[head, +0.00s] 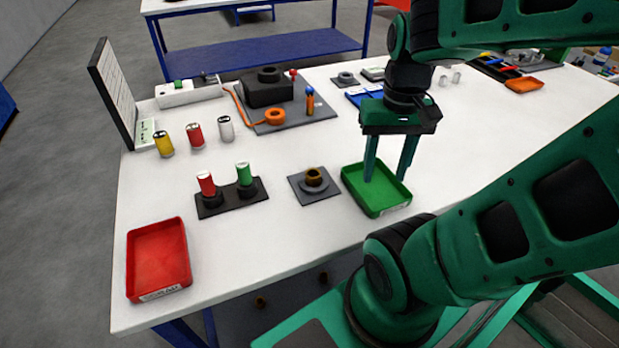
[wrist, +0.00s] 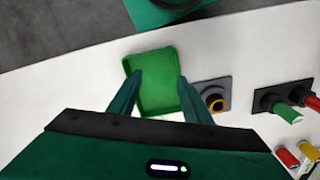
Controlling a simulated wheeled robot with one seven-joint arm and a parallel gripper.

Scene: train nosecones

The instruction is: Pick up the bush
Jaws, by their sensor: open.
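The bush (head: 313,176) is a small brass-brown ring. It sits in a dark round holder on a square grey plate (head: 327,191) near the table's front edge. The bush also shows in the wrist view (wrist: 215,103), right of the fingers. My gripper (head: 387,176) is open and empty, pointing down over the green tray (head: 378,207), to the right of the bush. In the wrist view the fingers of my gripper (wrist: 160,78) frame the empty green tray (wrist: 158,108).
A black base (head: 233,202) with a red and a green cylinder stands left of the bush. A red tray (head: 159,262) lies at the front left. An orange ring and a dark block are on a grey plate (head: 290,121) behind. White tabletop around the bush is clear.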

